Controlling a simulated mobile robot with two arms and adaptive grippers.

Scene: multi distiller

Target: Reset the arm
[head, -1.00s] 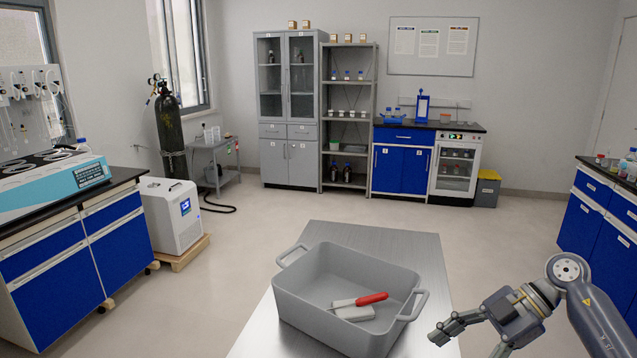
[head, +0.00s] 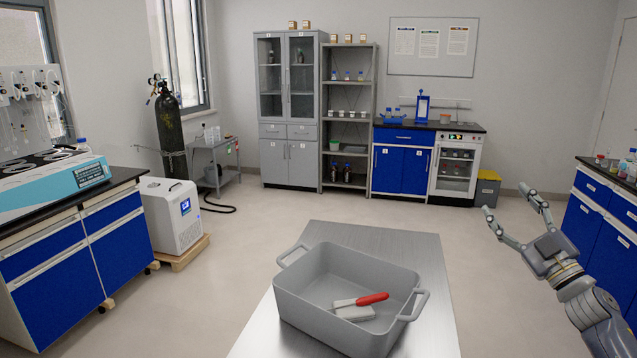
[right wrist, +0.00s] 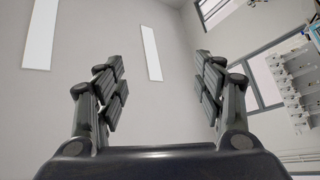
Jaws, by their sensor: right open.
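My right gripper (head: 512,222) is raised at the right of the head view, to the right of the metal table and apart from it. Its two fingers are spread and empty. In the right wrist view the open fingers (right wrist: 160,90) stand against the ceiling and wall, with nothing between them. My left gripper is in neither view.
A grey tub (head: 290,300) stands on the steel table (head: 415,247), holding a red-handled tool (head: 371,299) and a white block (head: 354,314). Blue benches stand at left (head: 60,265) and right (head: 590,215); the right arm is near the right one. Open floor lies beyond the table.

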